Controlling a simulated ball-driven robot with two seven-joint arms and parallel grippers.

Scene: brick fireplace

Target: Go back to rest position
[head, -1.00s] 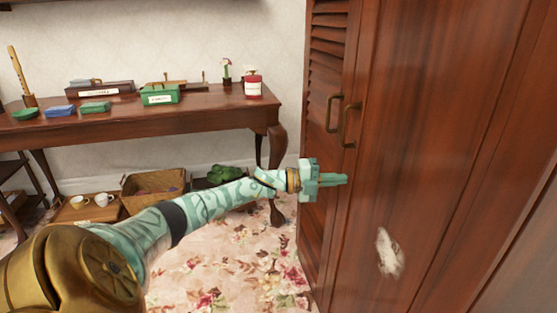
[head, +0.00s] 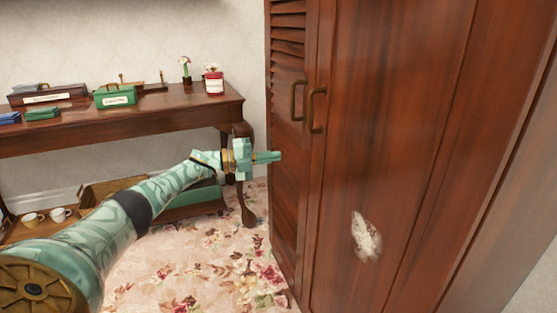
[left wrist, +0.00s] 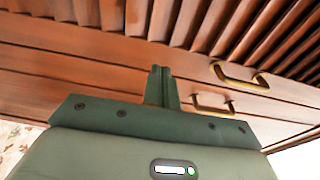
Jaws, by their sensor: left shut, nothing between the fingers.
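My left gripper (head: 267,157) reaches in from the left in the head view, in front of the wooden wardrobe (head: 400,130). Its fingers are shut together and empty. In the left wrist view the shut fingers (left wrist: 160,88) point toward the wardrobe front, below its slatted panel and near two brass handles (left wrist: 240,76). I cannot tell whether the fingertips touch the wood. The wardrobe doors look closed, with two brass handles (head: 317,110) side by side. My right gripper is not in view.
A wooden side table (head: 180,113) stands at the left with a green box (head: 115,95), a red-and-white bottle (head: 214,80) and other boxes. Below it are two cups (head: 60,214) and a basket (head: 105,189). The flowered carpet (head: 200,260) is open in front.

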